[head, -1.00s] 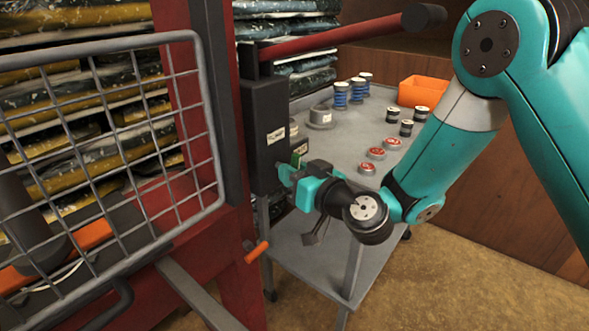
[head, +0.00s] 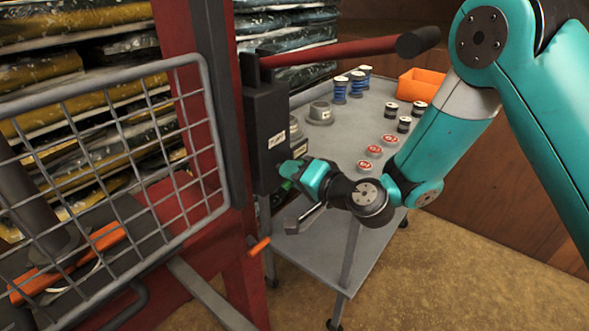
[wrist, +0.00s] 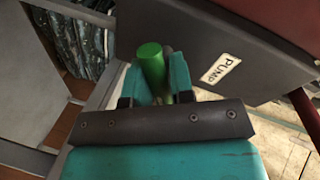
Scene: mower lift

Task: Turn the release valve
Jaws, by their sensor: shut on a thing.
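My gripper (wrist: 161,88) is shut on a green cylindrical knob (wrist: 151,66), which I take for the release valve's handle. In the wrist view the knob stands between the two teal fingers, beside the grey box marked PUMP (wrist: 248,52). In the head view my gripper (head: 291,183) is at the lower right side of the dark pump box (head: 263,135). Only a little green shows there, and the rest of the knob is hidden by my gripper. The valve's stem and seat cannot be made out.
A red lever (head: 335,51) with a black grip slants above the pump box. A wire mesh guard (head: 208,70) stands close on the left. A grey trolley (head: 330,150) with several jars and an orange bin (head: 422,84) stands behind. An orange handle (head: 260,245) sticks out below.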

